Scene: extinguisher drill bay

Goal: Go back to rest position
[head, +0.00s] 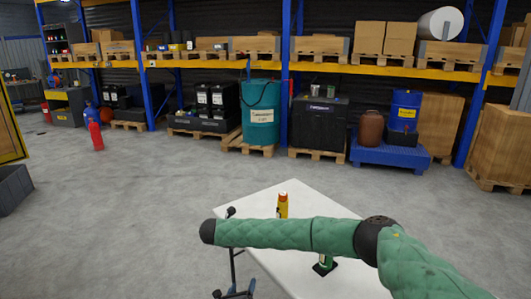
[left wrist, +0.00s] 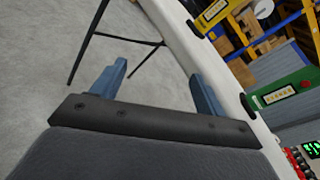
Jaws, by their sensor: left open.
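My left gripper (left wrist: 158,70) is open and empty in the left wrist view, its two blue fingers apart. It is beside the edge of a white table (left wrist: 185,45), with grey floor between the fingers. The table (head: 345,285) is also in the head view, partly covered by a green padded arm link of mine. A yellow canister (head: 283,206) with a red top stands on it. A green canister (head: 326,263) is mostly hidden behind the link. The yellow (left wrist: 212,14) and green (left wrist: 282,92) canisters also show in the left wrist view. My right gripper is not seen.
Dark table legs (left wrist: 90,40) stand beside the gripper. A device with red buttons (left wrist: 296,160) shows at the lower right of the wrist view. A loaded rack (head: 285,58) lines the back, a red extinguisher (head: 96,135) stands far left, and the floor between is clear.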

